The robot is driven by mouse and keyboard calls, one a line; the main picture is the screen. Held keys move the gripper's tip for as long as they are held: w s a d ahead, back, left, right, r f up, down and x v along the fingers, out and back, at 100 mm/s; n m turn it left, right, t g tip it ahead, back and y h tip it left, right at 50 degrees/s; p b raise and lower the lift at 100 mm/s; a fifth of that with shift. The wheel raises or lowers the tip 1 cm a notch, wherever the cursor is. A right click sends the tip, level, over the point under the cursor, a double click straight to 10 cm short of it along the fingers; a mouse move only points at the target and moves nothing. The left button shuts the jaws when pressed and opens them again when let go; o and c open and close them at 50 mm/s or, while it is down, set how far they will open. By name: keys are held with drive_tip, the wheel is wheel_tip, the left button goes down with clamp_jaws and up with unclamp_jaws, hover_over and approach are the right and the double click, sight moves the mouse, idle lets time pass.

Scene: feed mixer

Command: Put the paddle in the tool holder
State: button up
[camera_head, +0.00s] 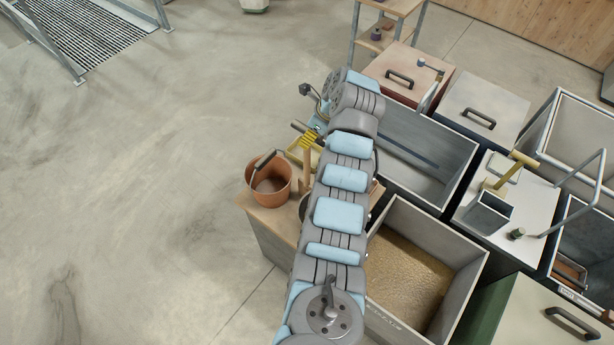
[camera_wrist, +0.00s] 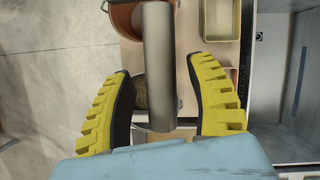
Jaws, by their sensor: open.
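A round brownish-grey shaft, likely the paddle's handle (camera_wrist: 160,65), stands between the fingers in the wrist view. In the head view it shows as a brown upright stick (camera_head: 306,172) under my gripper (camera_head: 309,141); its lower end is hidden by my arm. My gripper's yellow fingers (camera_wrist: 158,70) are open, one on each side of the shaft, with a visible gap on both sides. A grey open-topped box, likely the tool holder (camera_head: 487,213), stands on the white cabinet at right.
A copper-coloured bucket (camera_head: 269,182) and a yellow tray (camera_wrist: 222,20) sit on the wooden bench (camera_head: 262,217) beside the shaft. An empty grey bin (camera_head: 425,150) and a grain-filled bin (camera_head: 408,280) lie between bench and white cabinet (camera_head: 515,222). A curved rail (camera_head: 578,190) rises at the cabinet's right.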

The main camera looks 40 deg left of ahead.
drive_tip(key=shift+a+f+p, duration=0.3)
drive_tip(key=shift+a+f, duration=0.35)
drive_tip(key=shift+a, duration=0.05)
drive_tip(key=shift+x, duration=1.1)
clamp_jaws()
